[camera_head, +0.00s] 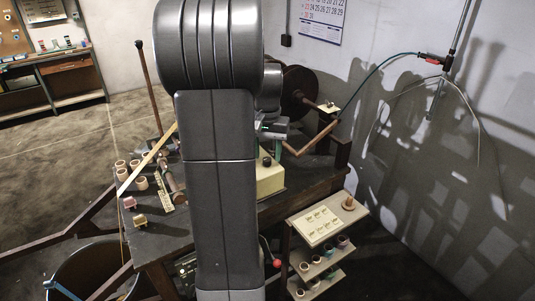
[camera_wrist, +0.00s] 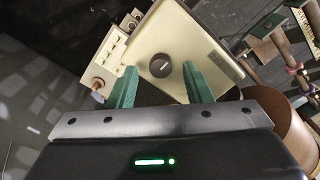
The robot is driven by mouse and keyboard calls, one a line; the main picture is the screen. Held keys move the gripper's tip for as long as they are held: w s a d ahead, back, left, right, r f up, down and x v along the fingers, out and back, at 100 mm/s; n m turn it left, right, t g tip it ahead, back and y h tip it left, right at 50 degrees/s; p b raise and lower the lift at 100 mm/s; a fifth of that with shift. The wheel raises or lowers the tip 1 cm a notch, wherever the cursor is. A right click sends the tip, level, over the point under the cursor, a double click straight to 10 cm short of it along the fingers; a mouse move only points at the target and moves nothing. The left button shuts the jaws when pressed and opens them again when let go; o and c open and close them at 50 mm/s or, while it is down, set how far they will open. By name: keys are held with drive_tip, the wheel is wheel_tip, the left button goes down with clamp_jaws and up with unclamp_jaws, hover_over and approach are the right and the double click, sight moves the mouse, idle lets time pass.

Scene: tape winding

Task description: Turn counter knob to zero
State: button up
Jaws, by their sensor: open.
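The counter is a cream box (camera_wrist: 180,38) with a round dark knob (camera_wrist: 160,65) on its face. In the head view the box (camera_head: 271,182) stands on the dark table, and its knob (camera_head: 267,161) shows just right of my arm. In the wrist view my gripper (camera_wrist: 159,68) is open, with one teal finger on each side of the knob. There are gaps between the fingers and the knob. I cannot tell the height of the fingertips above the box. The knob's setting and any zero mark are too small to read. My arm hides part of the box in the head view.
A dark table (camera_head: 165,240) carries several small spools (camera_head: 141,183) at left. A panel with switches (camera_head: 322,223) and a small shelf stand at right. A winding machine with a large dark wheel (camera_head: 299,92) is behind. A copper-coloured cylinder (camera_wrist: 284,125) is right of my gripper.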

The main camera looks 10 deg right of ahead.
drive_tip(key=shift+f, duration=0.65)
clamp_jaws()
